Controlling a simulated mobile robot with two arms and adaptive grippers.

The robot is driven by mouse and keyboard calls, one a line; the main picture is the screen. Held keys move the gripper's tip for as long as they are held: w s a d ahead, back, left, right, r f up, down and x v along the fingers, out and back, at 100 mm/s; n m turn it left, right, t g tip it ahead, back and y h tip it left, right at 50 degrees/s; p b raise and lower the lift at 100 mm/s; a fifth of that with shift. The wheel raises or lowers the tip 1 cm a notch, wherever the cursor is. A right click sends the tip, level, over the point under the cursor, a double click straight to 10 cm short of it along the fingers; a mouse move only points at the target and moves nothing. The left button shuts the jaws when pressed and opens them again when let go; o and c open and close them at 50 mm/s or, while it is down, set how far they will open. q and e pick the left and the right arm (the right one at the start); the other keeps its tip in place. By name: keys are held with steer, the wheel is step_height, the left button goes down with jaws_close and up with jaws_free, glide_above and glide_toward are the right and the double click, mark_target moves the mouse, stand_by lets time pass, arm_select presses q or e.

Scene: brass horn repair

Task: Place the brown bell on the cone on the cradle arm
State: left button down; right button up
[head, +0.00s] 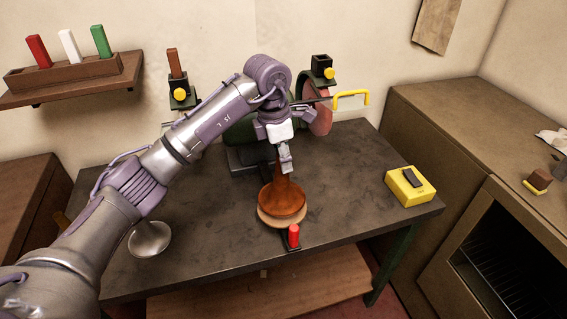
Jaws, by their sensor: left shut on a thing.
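The brown bell (284,199) stands upright with its wide mouth down, near the front middle of the dark workbench. My left gripper (286,164) comes down from above and is shut on the bell's narrow upper stem. Under the bell's rim, a pale round wooden piece (268,219) shows, close to or touching it. A small black bracket with a red knob (293,236) sits at its front. I cannot make out a separate cone; the bell hides what is inside and behind it. My right gripper is not in view.
A silver flared piece (149,240) stands on the bench (345,205) at left. A yellow box (409,186) lies at right. Behind my gripper are a green and pink machine (320,115) and a yellow-handled tool (351,95). The bench between bell and yellow box is clear.

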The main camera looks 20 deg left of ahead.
mark_target(282, 175)
arm_select(q)
steer(key=shift+s+f+p, duration=0.2)
steer(key=shift+f+p, duration=0.4)
steer(key=shift+f, duration=0.85)
steer(key=shift+w+f, duration=0.1)
steer(key=shift+w, duration=0.05)
steer(key=shift+f, duration=0.15)
steer(key=c, duration=0.8)
jaws_free()
